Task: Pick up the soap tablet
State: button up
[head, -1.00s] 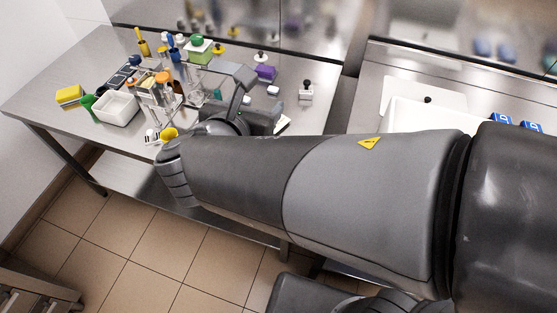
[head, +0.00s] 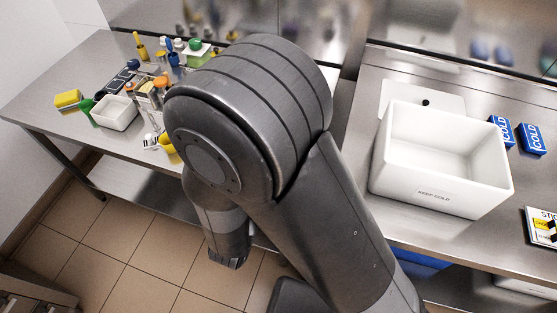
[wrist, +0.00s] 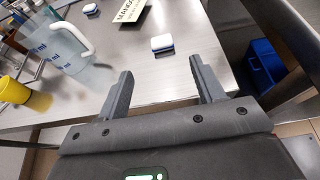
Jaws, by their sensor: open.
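A small white block with a blue lower edge (wrist: 162,43), which looks like the soap tablet, lies on the steel table (wrist: 152,85) in the wrist view. My gripper (wrist: 160,67) is open and empty, its two fingers apart. The block lies beyond the fingertips, roughly centred between them, and does not touch them. A second similar white-and-blue block (wrist: 91,8) lies farther off at the upper left; I cannot tell for sure which one is the tablet.
A clear measuring jug (wrist: 62,48) with a white handle and a yellow container (wrist: 14,90) stand left of my gripper. A printed sign (wrist: 130,10) lies behind the block. A blue bin (wrist: 265,62) is below the table at right. A white box (head: 440,190) stands on the right counter.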

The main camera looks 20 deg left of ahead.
jog(key=x, duration=1.1)
jog(key=shift+f, duration=0.15)
jog(key=shift+s, duration=0.1)
jog(key=c, duration=1.1)
jog(key=shift+o, duration=0.2)
